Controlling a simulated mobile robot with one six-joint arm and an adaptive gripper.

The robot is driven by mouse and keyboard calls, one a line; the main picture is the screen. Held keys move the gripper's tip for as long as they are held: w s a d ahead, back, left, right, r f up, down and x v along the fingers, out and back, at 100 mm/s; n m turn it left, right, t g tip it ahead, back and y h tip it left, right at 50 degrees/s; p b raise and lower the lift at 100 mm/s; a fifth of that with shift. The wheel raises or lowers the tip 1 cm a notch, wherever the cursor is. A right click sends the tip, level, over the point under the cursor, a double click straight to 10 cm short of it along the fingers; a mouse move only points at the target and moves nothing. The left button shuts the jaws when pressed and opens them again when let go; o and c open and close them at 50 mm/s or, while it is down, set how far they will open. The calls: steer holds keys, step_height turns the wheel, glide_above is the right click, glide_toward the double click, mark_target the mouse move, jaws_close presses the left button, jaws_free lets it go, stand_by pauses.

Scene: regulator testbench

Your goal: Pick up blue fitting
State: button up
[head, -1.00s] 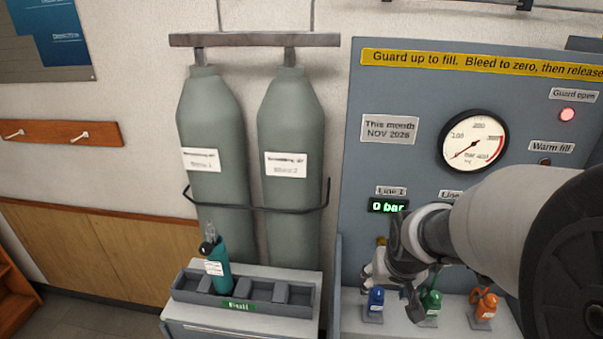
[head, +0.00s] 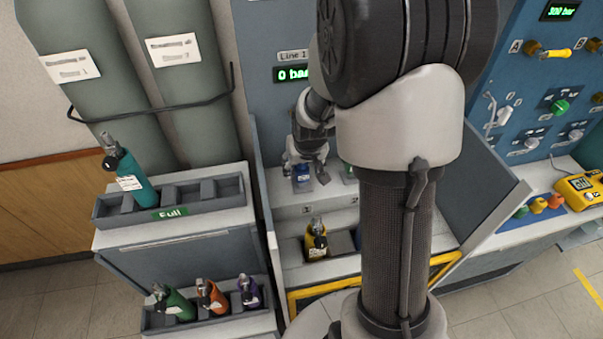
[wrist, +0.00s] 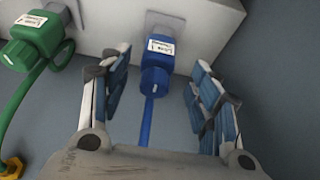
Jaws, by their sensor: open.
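The blue fitting (wrist: 156,62) has a white label and a blue hose hanging from it, and sits on a grey mount on the pale shelf in the wrist view. My gripper (wrist: 158,85) is open, with one finger on each side of the fitting's lower end and hose, and no contact shows. In the head view the blue fitting (head: 302,178) sits on the bench ledge just below my gripper (head: 307,165).
A green fitting (wrist: 34,40) with a green hose is close on the left in the wrist view. In the head view a yellow cylinder (head: 317,240) stands in a lower slot, and a rack (head: 215,190) holds a teal cylinder (head: 132,180).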

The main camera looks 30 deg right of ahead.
steer(key=x, duration=0.1)
steer(key=b+x, duration=0.1)
steer(key=x, duration=0.1)
steer(key=shift+w+d+f, duration=0.2)
steer(key=shift+w+d, duration=0.05)
steer(key=c, duration=1.3)
